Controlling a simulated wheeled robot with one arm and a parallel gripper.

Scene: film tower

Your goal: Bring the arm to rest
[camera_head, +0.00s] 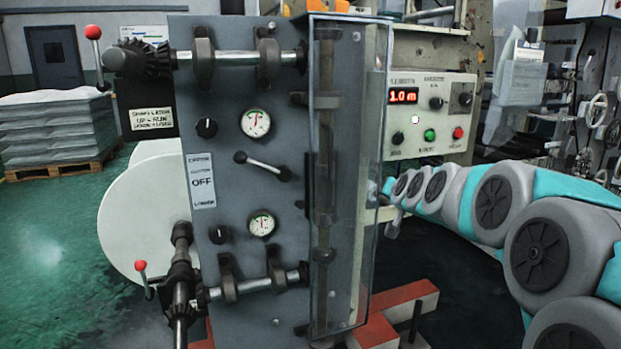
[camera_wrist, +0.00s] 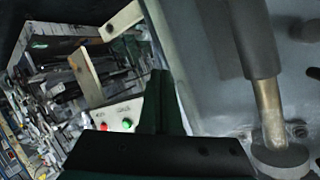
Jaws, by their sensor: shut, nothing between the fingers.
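A grey machine surface with a dark cylinder on a brass-coloured rod (camera_wrist: 268,105) is close on the right of that view.
The grey machine panel (camera_head: 225,150) carries gauges, knobs and red-balled levers. Its tall clear guard (camera_head: 375,100) stands beside my arm. The control box (camera_head: 430,115) reads 1.0 m and sits just above the arm. Orange-red floor beams (camera_head: 405,298) lie below. Open green floor (camera_head: 50,240) is at left.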

